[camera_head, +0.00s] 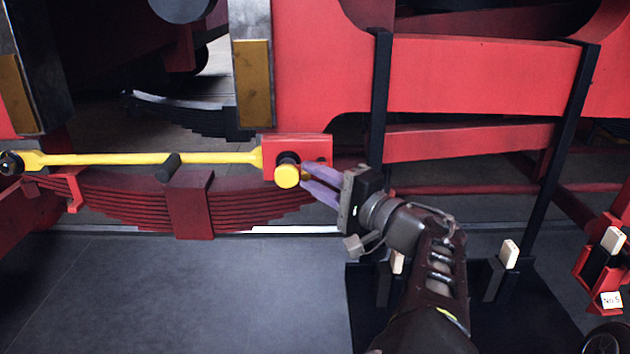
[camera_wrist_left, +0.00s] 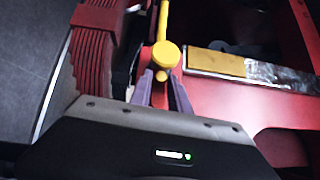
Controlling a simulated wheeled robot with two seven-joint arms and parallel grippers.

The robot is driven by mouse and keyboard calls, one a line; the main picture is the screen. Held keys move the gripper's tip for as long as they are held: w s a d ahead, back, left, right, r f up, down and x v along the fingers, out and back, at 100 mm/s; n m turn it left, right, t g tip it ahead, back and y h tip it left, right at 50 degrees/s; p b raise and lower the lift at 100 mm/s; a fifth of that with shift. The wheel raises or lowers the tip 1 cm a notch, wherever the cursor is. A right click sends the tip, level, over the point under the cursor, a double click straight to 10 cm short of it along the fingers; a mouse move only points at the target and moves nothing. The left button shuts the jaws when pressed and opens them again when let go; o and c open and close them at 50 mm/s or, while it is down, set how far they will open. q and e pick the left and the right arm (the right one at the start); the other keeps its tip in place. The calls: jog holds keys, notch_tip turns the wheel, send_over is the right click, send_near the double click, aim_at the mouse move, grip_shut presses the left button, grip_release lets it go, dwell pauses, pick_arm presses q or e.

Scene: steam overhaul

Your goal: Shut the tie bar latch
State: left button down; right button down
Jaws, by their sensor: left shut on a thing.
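The yellow tie bar (camera_head: 215,157) lies roughly level in front of the red leaf spring, with a dark pivot at its left end and a short black grip (camera_head: 169,167) midway. Its right end meets a red block (camera_head: 313,146), where a round yellow latch knob (camera_head: 287,177) sticks out. My left gripper (camera_head: 305,175), with purple fingers, is shut on the knob from its right side. The left wrist view shows the knob (camera_wrist_left: 160,54) with a small yellow stub between the fingertips (camera_wrist_left: 162,82). How far the latch is engaged cannot be told. My right gripper is not in view.
The red leaf spring (camera_head: 120,203) sits below the bar. Red beams and black uprights (camera_head: 562,130) stand at right. A dark stand with pale-tipped holders (camera_head: 509,253) is low at right. The grey floor (camera_head: 190,290) at front left is clear.

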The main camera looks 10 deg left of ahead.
pick_arm(q)
jog(key=shift+m+y, duration=0.3)
jog(key=shift+m, duration=0.1)
jog(key=c, duration=1.4)
grip_release()
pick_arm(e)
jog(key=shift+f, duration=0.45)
pick_arm(q)
jog(key=shift+o, duration=0.2)
jog(key=b+v, duration=0.1)
jog(key=v, duration=0.6)
jog(key=shift+s+d+b, duration=0.25)
jog(key=shift+d+b, duration=0.1)
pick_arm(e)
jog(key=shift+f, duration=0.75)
pick_arm(q)
jog(key=shift+f, duration=0.1)
